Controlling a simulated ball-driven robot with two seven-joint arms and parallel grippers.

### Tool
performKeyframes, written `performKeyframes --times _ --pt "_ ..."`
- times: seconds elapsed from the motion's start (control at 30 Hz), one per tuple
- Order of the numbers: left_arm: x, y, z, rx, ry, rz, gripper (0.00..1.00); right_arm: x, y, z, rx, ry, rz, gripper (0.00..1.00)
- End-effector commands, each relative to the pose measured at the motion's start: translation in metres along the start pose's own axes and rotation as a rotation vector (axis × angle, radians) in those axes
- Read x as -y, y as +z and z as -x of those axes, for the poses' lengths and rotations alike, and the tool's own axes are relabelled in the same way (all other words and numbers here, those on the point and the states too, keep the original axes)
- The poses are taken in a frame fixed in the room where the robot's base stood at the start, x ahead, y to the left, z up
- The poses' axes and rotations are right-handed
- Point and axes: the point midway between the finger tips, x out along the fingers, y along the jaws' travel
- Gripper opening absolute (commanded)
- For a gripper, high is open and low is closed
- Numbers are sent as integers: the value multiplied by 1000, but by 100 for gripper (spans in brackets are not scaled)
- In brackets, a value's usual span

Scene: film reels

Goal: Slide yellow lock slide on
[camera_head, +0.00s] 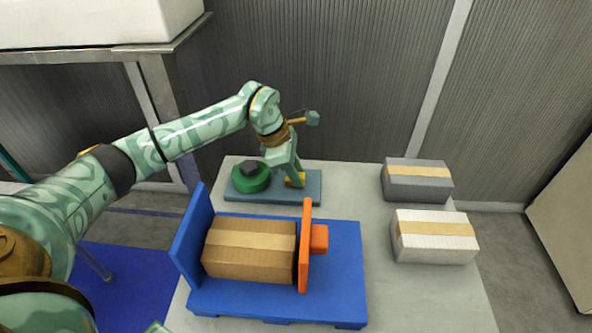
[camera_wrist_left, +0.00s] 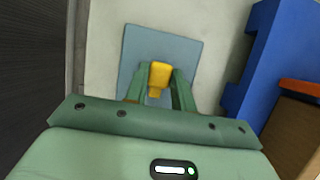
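The yellow lock slide (camera_head: 296,180) is at the right end of a grey-blue plate (camera_head: 309,195). It also shows in the left wrist view (camera_wrist_left: 160,76). My left gripper (camera_head: 293,179) points down at the plate. In the left wrist view its two fingers (camera_wrist_left: 160,82) lie along both sides of the yellow slide, with no clear gap at the tips. The slide is low, close to the plate, and partly hidden by the fingers in the head view. My right gripper is not seen.
A blue tray (camera_head: 340,285) in front holds a brown carton (camera_head: 248,262) beside an upright orange plate (camera_head: 305,245). A grey box (camera_head: 417,180) and a white box (camera_head: 434,237) stand at the right. The table (camera_head: 345,180) is bare between.

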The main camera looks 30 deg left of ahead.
Motion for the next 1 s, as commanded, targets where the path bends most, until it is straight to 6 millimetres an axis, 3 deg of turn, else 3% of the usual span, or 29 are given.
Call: performKeyframes --times 0.17,0.43,0.7,0.73,0.8,1.0 --pt "0 -2 1 0 2 0 0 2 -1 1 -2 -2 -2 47" --pt "-1 -33 16 -2 4 -1 0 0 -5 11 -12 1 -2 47" --pt "-1 -36 15 -2 3 -1 0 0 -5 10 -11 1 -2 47" --pt "-1 -36 15 -2 3 0 33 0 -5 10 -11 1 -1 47" --pt "-1 -36 15 -2 3 0 47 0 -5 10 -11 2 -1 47" --pt "-1 -35 15 -1 2 -1 47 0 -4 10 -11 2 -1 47"
